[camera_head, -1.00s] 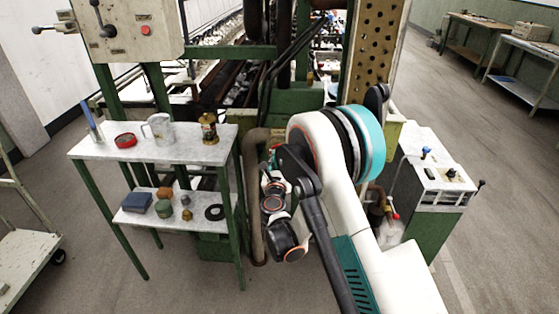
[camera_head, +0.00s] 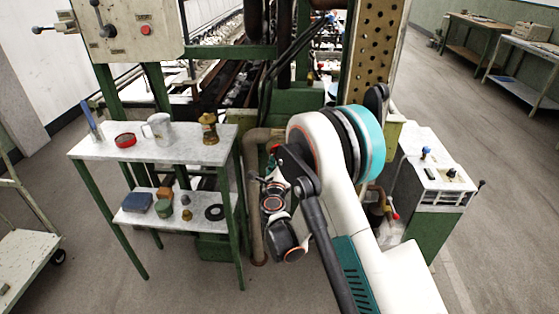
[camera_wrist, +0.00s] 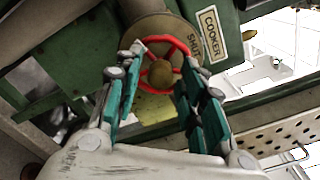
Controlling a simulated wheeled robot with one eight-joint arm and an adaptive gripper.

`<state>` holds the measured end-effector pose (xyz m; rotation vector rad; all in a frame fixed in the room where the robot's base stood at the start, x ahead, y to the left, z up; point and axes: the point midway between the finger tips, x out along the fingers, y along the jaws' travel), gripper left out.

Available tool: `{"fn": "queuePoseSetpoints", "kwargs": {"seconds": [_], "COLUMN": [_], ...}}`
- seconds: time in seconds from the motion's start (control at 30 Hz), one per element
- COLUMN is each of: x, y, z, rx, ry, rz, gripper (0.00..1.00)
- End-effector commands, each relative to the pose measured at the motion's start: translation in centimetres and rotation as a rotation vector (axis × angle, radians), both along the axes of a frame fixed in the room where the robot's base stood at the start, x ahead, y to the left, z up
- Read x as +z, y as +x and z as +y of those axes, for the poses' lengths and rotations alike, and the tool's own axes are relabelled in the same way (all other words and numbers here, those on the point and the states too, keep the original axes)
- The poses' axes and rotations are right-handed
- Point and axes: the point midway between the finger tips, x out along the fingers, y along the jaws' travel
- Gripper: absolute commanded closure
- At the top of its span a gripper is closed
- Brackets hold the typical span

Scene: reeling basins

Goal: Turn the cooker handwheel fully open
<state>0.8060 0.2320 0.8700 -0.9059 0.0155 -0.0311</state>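The cooker handwheel (camera_wrist: 183,46) has a red spoked rim and a brass-coloured hub. It shows in the upper middle of the wrist view, beside a cream "COOKER" label (camera_wrist: 212,35) and in front of a round plate with partly hidden lettering. My gripper (camera_wrist: 158,76) has its teal-padded fingers spread apart, one on each side of the wheel. The fingertips are close to the rim, but I cannot tell if they touch it. In the head view my arm hides most of the wheel area.
A brown pipe (camera_head: 254,205) runs down beside my wrist. A green-legged table (camera_head: 90,150) with a mug (camera_head: 159,129) and small items stands to the left. A grey-and-green cabinet (camera_head: 437,215) stands to the right. A perforated metal panel (camera_wrist: 285,132) lies at the wrist view's right.

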Motion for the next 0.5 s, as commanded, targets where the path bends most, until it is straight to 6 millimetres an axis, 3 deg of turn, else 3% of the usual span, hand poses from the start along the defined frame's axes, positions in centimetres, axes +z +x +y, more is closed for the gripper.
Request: {"fn": "queuePoseSetpoints", "kwargs": {"seconds": [0.27, 0.5], "x": [0.0, 0.0], "y": [-0.2, -2.5], "z": [0.0, 0.1], "rx": [0.000, 0.000], "ry": [0.001, 0.001], "rz": [0.000, 0.000], "gripper": [0.63, 0.63]}}
